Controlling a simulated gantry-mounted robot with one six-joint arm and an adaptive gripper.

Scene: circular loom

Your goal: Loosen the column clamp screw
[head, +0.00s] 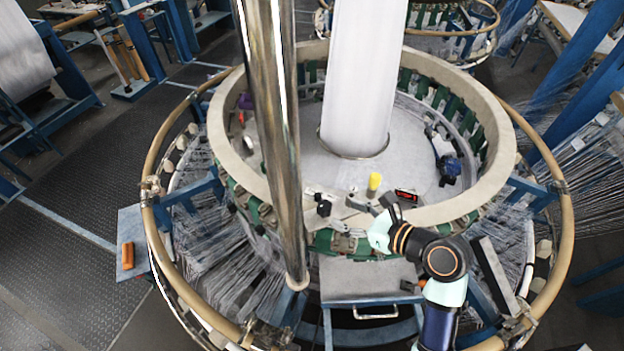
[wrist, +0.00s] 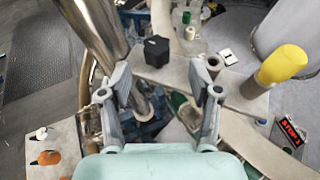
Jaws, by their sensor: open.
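A black knob (wrist: 157,50), which looks like the column clamp screw, stands on a grey metal plate (wrist: 215,80) in the wrist view. It also shows in the head view (head: 323,208), right of the shiny steel column (head: 270,130). The column shows at the upper left of the wrist view (wrist: 92,28). My gripper (wrist: 162,80) is open and empty, with its two grey fingers wide apart. In the wrist image the knob appears beyond the fingertips, between them; no contact shows. In the head view my gripper (head: 362,206) is right of the knob, over the ring's front edge.
A yellow-topped post (wrist: 280,65) and a red-lettered sign (wrist: 290,132) stand to the right. A white fabric roll (head: 362,80) rises inside the pale ring (head: 488,110). An orange object (head: 128,256) is on a side plate at left. Fine threads surround the ring.

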